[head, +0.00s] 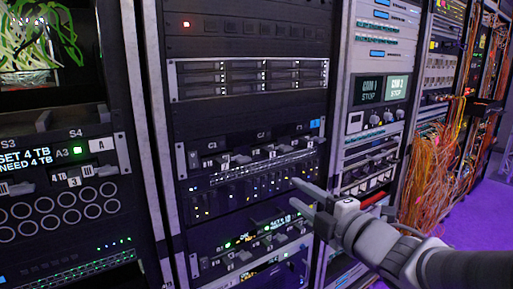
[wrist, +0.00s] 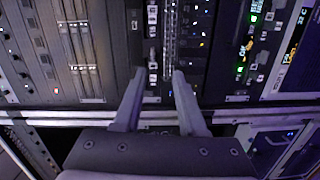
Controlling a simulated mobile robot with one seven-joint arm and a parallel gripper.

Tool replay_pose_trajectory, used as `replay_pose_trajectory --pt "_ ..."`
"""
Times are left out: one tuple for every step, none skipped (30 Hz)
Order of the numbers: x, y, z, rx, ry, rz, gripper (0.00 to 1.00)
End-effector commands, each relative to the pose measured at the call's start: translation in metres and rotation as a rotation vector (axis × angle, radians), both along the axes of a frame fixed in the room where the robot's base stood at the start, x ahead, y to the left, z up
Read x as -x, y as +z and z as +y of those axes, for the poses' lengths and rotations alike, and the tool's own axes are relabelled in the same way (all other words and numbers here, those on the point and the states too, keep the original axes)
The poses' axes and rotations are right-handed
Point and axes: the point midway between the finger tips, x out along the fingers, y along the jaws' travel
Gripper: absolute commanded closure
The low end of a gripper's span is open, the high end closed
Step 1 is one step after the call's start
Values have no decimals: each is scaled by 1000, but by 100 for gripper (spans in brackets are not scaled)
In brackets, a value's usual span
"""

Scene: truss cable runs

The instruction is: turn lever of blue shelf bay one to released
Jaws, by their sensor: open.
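A shelf with a blue tag (head: 314,124) at its right end crosses the middle rack in the head view, with bays marked C1 to C3. I take it as the blue shelf. Its row of small pale levers (head: 272,154) runs along its lower edge; the lever (head: 223,160) under C1 is small, and I cannot tell its position. My gripper (head: 292,192) is open and empty, in front of the rack below and right of that row. In the wrist view, turned sideways, my gripper (wrist: 158,72) points at a column of pale small parts (wrist: 152,52), apparently the same row.
Below is another shelf with green lights and a lit display (head: 283,221). A drive panel (head: 248,77) sits above. A left rack (head: 62,190) and a right rack with two screens (head: 383,89) flank it. Orange cables (head: 430,175) hang at the right; purple floor (head: 475,228) is clear.

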Motion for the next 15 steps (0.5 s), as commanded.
replay_pose_trajectory --pt "2 6 6 17 37 -22 60" --pt "4 7 9 25 55 -36 60" --pt "5 8 12 33 75 -50 60" --pt "6 9 14 37 87 -59 60" --pt "6 9 16 41 95 -64 60" --pt "6 9 17 44 103 -70 60" --pt "5 9 19 45 106 -72 60" --pt "4 9 20 46 108 -75 60" --pt "1 9 22 47 109 -75 60" --pt "-2 9 24 47 109 -74 60" --pt "-5 8 26 48 108 -73 60" --pt "-11 8 30 46 108 -74 60" --pt "-15 8 34 46 110 -74 60" --pt "-20 7 37 44 110 -73 60" --pt "-28 8 42 45 109 -73 60"
